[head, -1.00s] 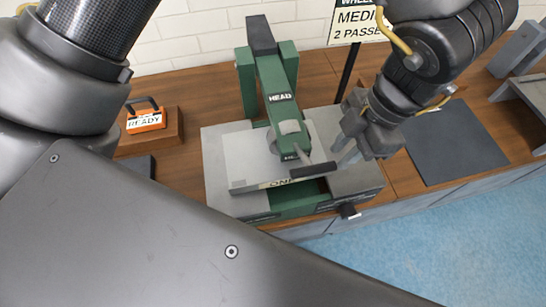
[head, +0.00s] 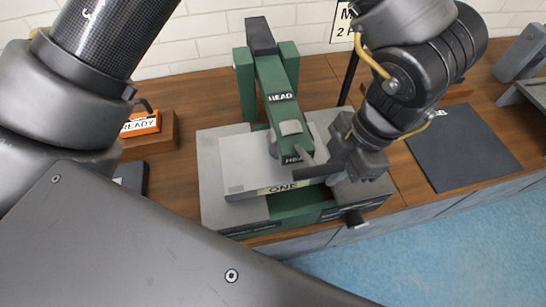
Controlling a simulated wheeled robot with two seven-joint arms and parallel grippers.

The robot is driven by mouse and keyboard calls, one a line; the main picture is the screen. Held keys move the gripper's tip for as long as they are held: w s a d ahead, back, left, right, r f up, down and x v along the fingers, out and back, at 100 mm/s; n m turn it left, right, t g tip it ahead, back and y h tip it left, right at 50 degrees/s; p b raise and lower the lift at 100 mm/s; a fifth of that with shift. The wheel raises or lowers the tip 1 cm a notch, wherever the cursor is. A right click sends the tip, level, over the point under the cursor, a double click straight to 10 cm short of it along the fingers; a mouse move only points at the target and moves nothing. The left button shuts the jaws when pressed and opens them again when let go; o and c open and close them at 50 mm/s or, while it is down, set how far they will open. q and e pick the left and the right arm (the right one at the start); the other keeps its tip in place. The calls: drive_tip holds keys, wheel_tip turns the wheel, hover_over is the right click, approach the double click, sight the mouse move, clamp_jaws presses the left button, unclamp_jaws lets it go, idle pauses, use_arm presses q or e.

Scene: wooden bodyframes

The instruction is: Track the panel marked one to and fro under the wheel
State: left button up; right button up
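The light grey panel (head: 258,165) marked ONE on its front edge lies flat on the grey machine table (head: 212,205), below the green arm labelled HEAD (head: 278,85). A grey rounded part (head: 291,128) on the head, possibly the wheel, sits over the panel; their contact is hidden. My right gripper is not in view.
An orange READY sign (head: 140,125) stands on a wooden block at left. A dark mat (head: 462,148) lies on the bench at right. A white sign on a black post (head: 348,75) is behind my wrist. A dark knob (head: 354,219) sticks out at the machine's front.

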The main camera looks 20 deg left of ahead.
use_arm(q)
clamp_jaws()
drive_tip(key=shift+w+d+p, duration=0.25)
drive_tip(key=shift+w+d, duration=0.45)
drive_tip(key=shift+d, duration=0.2)
drive_tip(key=shift+w+d+p, duration=0.2)
drive_tip(key=shift+w+d, duration=0.45)
drive_tip(key=shift+d, duration=0.3)
drive_tip(key=shift+w+d+p, duration=0.25)
drive_tip(key=shift+w+d, duration=0.45)
drive_tip(key=shift+d, duration=0.2)
drive_tip(key=shift+s+a, duration=0.65)
drive_tip(key=shift+a, duration=0.25)
drive_tip(key=shift+s+a, duration=0.7)
drive_tip(key=shift+a, duration=0.25)
drive_tip(key=shift+s+a, duration=0.65)
drive_tip(key=shift+a, duration=0.25)
drive_tip(key=o, duration=1)
unclamp_jaws()
